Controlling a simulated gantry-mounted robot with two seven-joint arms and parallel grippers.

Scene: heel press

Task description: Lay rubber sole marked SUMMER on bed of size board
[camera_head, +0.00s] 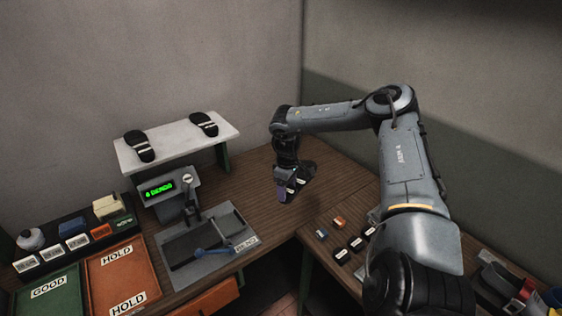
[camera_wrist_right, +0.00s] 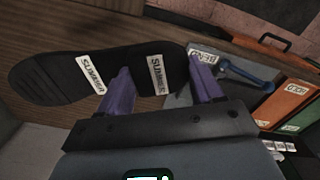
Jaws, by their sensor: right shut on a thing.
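My right gripper (camera_head: 288,188) is shut on a black rubber sole (camera_wrist_right: 125,66) and holds it above the wooden table. In the right wrist view two white labels on the sole read SUMMER, and the purple fingers of the gripper (camera_wrist_right: 162,88) sit at its edges. In the head view the sole (camera_head: 300,182) is small and partly hidden by the gripper. A grey fixture (camera_head: 232,222) with a dark flat bed, a blue-handled lever and a BEND label stands left of the gripper. I cannot tell whether it is the size board. My left gripper is not in view.
A white shelf (camera_head: 180,139) holds two dark soles behind a unit with a green display (camera_head: 159,188). Green (camera_head: 50,296) and orange (camera_head: 123,278) trays lie at left. Several small labelled pieces (camera_head: 340,253) lie on the right-hand table. The tabletop beneath the gripper is clear.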

